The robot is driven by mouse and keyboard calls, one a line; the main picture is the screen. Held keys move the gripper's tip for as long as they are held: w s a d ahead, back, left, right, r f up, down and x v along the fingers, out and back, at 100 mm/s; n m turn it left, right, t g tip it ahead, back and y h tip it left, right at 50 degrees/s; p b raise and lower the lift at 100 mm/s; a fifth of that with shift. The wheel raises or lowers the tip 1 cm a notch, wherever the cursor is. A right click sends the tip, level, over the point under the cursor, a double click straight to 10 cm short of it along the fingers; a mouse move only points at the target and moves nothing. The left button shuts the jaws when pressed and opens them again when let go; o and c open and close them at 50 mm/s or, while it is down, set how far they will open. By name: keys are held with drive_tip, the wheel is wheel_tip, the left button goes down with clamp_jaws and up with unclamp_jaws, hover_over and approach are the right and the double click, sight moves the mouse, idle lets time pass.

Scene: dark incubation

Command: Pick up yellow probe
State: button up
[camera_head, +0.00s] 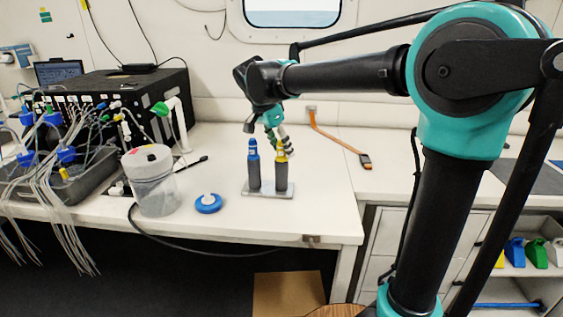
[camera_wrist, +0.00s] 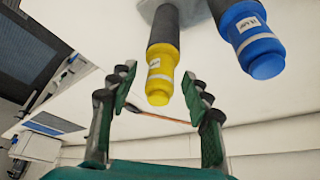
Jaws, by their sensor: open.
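The yellow probe (camera_head: 281,173) stands upright in a small grey holder (camera_head: 268,194) on the white bench, with a dark lower body and a yellow top. The blue probe (camera_head: 254,167) stands beside it on the left in the same holder. In the wrist view the yellow probe (camera_wrist: 161,62) hangs down from the top of the picture, its yellow end near the gap between my fingers. The blue probe (camera_wrist: 252,38) is to its right there. My gripper (camera_wrist: 160,98) is open and empty. In the head view my gripper (camera_head: 274,132) is just above and behind the probes, partly hidden by them.
A grey tray (camera_head: 80,180) with tubes and a black box (camera_head: 135,97) fill the left. An orange cable (camera_head: 335,140) lies behind right. The bench's front edge is close to the holder.

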clamp_jaws()
idle(0.3)
drive_tip(key=shift+r, duration=0.1)
